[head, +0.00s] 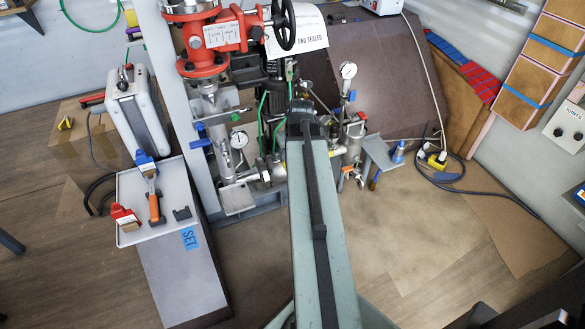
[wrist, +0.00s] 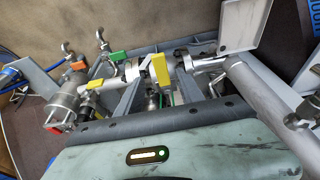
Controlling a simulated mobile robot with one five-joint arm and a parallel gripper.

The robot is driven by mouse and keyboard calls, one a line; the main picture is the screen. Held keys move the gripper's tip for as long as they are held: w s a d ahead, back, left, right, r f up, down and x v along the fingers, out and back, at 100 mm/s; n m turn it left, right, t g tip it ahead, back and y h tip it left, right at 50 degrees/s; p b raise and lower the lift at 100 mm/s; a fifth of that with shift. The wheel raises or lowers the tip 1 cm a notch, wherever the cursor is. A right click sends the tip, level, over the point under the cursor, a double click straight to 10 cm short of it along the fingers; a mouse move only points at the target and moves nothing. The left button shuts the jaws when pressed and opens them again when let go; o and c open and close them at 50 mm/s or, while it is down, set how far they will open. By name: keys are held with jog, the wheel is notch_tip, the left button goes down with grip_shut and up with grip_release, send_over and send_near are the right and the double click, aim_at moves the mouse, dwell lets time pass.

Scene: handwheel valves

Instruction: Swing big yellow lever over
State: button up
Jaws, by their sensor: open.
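The big yellow lever (wrist: 160,68) shows in the wrist view as a flat yellow handle on a silver pipe, just beyond my own teal body with its lit indicator. In the head view a small yellow patch (head: 334,153) shows among the pipework right of my arm; I cannot tell whether it is the same lever. My teal arm reaches up the middle of the head view and hides part of the pipework.
Smaller yellow (wrist: 79,65), orange (wrist: 118,55) and green (wrist: 105,71) handles sit left of the lever. A red valve (head: 203,50) with a black handwheel (head: 284,26) stands behind. A grey tray (head: 130,190) with tools is at left. Floor at right is mostly clear, with a cable (head: 480,190).

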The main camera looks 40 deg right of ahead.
jog(key=b+x, duration=0.8)
jog(key=x, duration=0.1)
jog(key=shift+s+d, duration=0.1)
jog(key=shift+d, duration=0.05)
jog(key=shift+r, duration=0.15)
jog(key=shift+w, duration=0.2)
grip_shut()
